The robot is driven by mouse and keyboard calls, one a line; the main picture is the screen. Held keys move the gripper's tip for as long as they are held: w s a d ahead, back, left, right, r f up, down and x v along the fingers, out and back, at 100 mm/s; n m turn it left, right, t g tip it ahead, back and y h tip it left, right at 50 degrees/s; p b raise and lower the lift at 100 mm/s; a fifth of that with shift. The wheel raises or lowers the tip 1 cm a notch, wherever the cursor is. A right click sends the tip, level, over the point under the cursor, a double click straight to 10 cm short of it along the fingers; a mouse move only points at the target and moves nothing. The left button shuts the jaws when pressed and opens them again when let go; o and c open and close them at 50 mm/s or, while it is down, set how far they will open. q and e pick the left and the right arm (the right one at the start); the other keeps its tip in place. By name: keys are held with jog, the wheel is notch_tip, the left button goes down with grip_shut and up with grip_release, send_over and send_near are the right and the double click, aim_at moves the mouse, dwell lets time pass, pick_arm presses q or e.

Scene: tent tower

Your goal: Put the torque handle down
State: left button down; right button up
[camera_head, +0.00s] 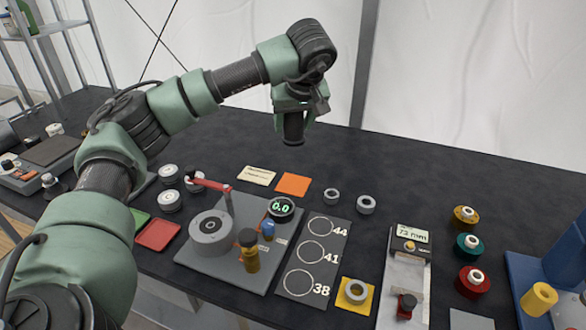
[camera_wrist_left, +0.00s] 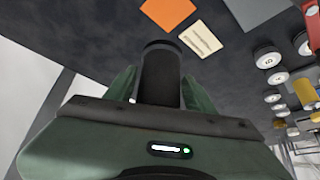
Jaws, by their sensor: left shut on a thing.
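My left gripper (camera_head: 293,108) hangs pointing down above the far part of the black table, and is shut on a dark cylindrical handle, the torque handle (camera_head: 293,130). The handle points down and its lower end is in the air. In the left wrist view the torque handle (camera_wrist_left: 160,75) sits between the two green fingers, with the dark table beyond it. An orange square (camera_head: 293,184) and a cream label card (camera_head: 257,175) lie flat on the table, below the gripper in the picture. My right gripper is not in view.
A grey fixture plate (camera_head: 190,252) carries a grey ring, a red arm and a display reading 0.0 (camera_head: 282,208). A dark board (camera_head: 297,280) with circles marked 44, 41 and 38 lies beside it. Several coloured spools (camera_head: 468,244) stand at right. The far table is clear.

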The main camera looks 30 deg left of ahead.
pick_arm(q)
notch_tip(320, 180, down, 13)
jog(key=shift+a+f+p, duration=0.1)
jog(key=shift+f+p, duration=0.05)
jog(key=shift+p, duration=0.35)
jog(key=shift+w+f, duration=0.1)
jog(key=shift+f, duration=0.05)
jog(key=shift+f, duration=0.1)
jog(key=c, duration=0.5)
grip_release()
jog(key=shift+r, duration=0.3)
jog(key=b+v, duration=0.1)
jog(key=v, duration=1)
jog(key=shift+s+d+r, duration=0.2)
jog(key=shift+s+d, duration=0.05)
